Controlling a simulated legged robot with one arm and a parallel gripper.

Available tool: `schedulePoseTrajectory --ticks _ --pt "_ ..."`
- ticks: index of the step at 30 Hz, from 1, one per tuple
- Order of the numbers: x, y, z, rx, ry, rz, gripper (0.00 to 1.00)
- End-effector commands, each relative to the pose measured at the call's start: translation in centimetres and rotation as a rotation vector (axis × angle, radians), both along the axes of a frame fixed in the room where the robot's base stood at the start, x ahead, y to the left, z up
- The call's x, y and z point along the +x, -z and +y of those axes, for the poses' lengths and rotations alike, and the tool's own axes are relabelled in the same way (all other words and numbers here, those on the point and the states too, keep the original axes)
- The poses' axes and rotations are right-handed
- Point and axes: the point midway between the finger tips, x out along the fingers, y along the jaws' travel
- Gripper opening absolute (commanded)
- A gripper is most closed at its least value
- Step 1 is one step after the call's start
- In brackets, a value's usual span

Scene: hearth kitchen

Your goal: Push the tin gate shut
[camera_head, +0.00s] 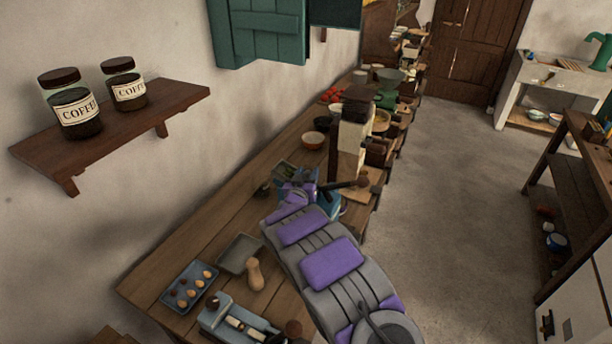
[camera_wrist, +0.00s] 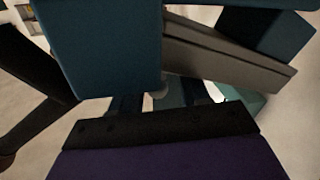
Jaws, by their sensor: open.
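My gripper (camera_head: 301,187), purple and grey, reaches over the wooden counter to a blue machine (camera_head: 328,207) with a dark lever ending in a round brown knob (camera_head: 363,181). My arm hides part of this machine. In the wrist view a blue panel (camera_wrist: 100,45) and a slanted grey plate (camera_wrist: 228,62) lie close before my gripper, whose dark-edged purple part (camera_wrist: 160,150) fills the bottom. The grey plate may be the tin gate; I cannot tell how far it stands open. My gripper is open, with nothing seen held in it. Contact with the plate cannot be told.
The counter (camera_head: 190,238) holds a blue tray of eggs (camera_head: 189,287), a grey tray (camera_head: 240,253), a wooden peg-like piece (camera_head: 255,274) and another blue device (camera_head: 238,321). A tall cream and brown grinder-like thing (camera_head: 350,140) stands just beyond. The floor (camera_head: 450,200) at right is clear.

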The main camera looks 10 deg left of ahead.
Motion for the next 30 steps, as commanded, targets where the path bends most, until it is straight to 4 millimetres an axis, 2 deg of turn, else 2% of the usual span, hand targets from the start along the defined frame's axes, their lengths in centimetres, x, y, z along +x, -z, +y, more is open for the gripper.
schedulePoseTrajectory --ticks 5,11,24,30 --pt "-0.6 -0.1 0.1 -0.002 -0.001 0.001 0.46" --pt "-3.1 -0.2 0.7 -0.003 -0.003 -0.001 0.46" --pt "-11.8 0.0 2.2 -0.004 -0.005 0.004 0.46" --pt "-15.0 0.2 2.5 -0.004 -0.002 0.003 0.46"
